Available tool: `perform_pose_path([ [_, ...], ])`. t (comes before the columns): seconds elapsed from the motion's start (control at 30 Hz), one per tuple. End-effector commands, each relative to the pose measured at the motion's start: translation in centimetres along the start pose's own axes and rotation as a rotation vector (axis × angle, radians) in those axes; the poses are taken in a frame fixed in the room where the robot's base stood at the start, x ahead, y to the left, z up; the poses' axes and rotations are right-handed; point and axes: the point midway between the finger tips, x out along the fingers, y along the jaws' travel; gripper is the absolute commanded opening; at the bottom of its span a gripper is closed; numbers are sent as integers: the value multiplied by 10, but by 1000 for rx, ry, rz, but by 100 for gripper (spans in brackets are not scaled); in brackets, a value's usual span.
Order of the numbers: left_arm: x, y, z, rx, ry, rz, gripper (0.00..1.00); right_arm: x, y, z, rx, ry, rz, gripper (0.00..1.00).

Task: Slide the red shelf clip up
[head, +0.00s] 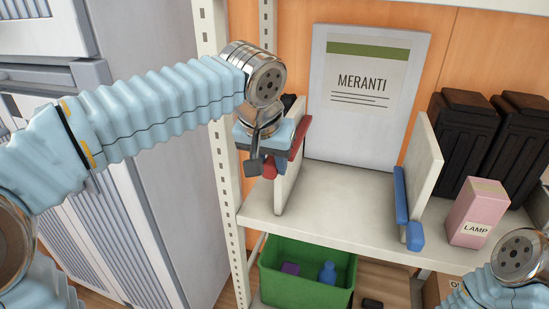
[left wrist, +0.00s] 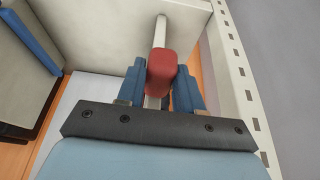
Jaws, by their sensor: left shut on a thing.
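The red shelf clip (head: 269,171) is on the left white divider panel (head: 289,181) of the shelf. In the left wrist view the red clip (left wrist: 161,72) sits between the two blue fingers of my left gripper (left wrist: 160,88), which is shut on it. In the head view my left gripper (head: 261,165) is at the front edge of that panel, and the arm hides part of the clip. My right arm (head: 515,262) shows at the lower right, but its fingertips are out of view.
A blue clip (head: 403,207) is on the right divider panel (head: 427,165). A grey MERANTI board (head: 364,127) stands between the panels. A pink LAMP box (head: 478,214) and black bins (head: 461,142) are at the right. A green crate (head: 305,289) is below. The shelf (head: 337,205) is clear between the panels.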

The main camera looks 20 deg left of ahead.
Motion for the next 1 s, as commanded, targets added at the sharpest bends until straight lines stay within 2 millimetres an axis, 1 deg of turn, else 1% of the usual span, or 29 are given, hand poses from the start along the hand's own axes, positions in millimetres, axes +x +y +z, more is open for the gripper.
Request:
perform_pose_path([
  [0.03,-4,0,-2,-2,12,3,0,-1,0,0,0,-1,0,43],
  [0.27,-6,0,-3,-3,17,4,0,-1,0,0,0,-1,0,43],
  [0.3,-6,0,-4,-3,17,4,40,-1,0,0,0,-1,0,43],
  [0.37,-6,0,-3,-3,16,4,49,-1,0,0,0,-1,0,43],
  [0.4,-5,0,-3,-2,15,3,55,-1,0,0,1,-1,0,43],
  [0.43,-5,0,-3,-2,14,3,57,-1,0,0,0,-1,0,43],
  [0.67,-3,0,-2,-2,10,2,57,-1,0,0,0,-1,0,43],
  [0.77,-7,0,-2,-2,11,3,57,-1,0,0,0,-1,0,43],
  [0.87,-20,0,-3,-2,11,3,57,-3,-1,0,0,-1,0,43],
  [0.97,-42,0,-3,-2,13,4,57,-6,-2,0,0,-1,0,43],
  [1.0,-53,0,-3,-2,14,5,57,-7,-3,0,0,-1,0,43],
])
